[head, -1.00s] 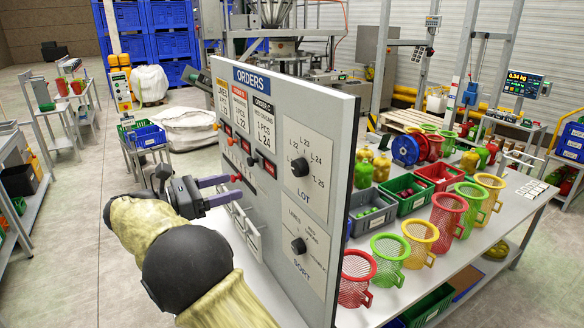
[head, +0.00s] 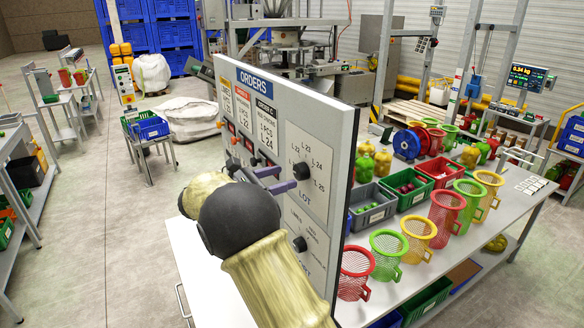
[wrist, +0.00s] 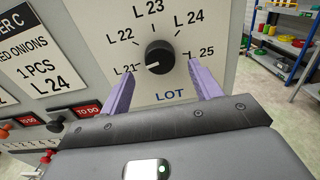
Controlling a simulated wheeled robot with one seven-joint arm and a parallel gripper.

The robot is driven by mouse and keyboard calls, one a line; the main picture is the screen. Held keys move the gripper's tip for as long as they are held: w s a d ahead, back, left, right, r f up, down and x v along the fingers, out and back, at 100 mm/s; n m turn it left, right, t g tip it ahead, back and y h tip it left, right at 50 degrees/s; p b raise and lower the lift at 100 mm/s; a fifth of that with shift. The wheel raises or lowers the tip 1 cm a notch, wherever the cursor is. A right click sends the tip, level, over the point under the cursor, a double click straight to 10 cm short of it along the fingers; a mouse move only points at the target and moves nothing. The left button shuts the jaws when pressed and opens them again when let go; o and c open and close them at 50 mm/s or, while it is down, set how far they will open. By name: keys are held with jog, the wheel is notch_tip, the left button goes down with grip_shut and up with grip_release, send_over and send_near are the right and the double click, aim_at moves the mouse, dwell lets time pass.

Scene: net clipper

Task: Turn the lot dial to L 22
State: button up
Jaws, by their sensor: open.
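The lot dial is a round black knob on the white LOT plate, seen in the wrist view (wrist: 160,57) and the head view (head: 302,171). L 21 to L 25 are printed around it. A white mark on the knob points lower left, towards L 21. My gripper, in the head view (head: 288,178) and wrist view (wrist: 161,65), is open. Its two purple fingers point at the panel, one to each side of the dial in the wrist view, with gaps between them and the knob. I cannot tell how far the tips are from the panel.
A second black dial, SORT (head: 299,244), sits below on the same panel (head: 345,140), partly behind my arm. Net baskets and crates fill the table (head: 415,240) behind.

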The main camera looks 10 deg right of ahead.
aim_at(296, 173)
jog(key=p+x, duration=0.1)
jog(key=x, duration=0.2)
jog(key=shift+r, duration=0.15)
jog(key=shift+w+d, duration=0.2)
jog(key=shift+d, duration=0.3)
jog(key=shift+f, duration=0.2)
jog(key=c, duration=1)
jog(key=shift+o, duration=0.2)
jog(key=shift+a, duration=0.1)
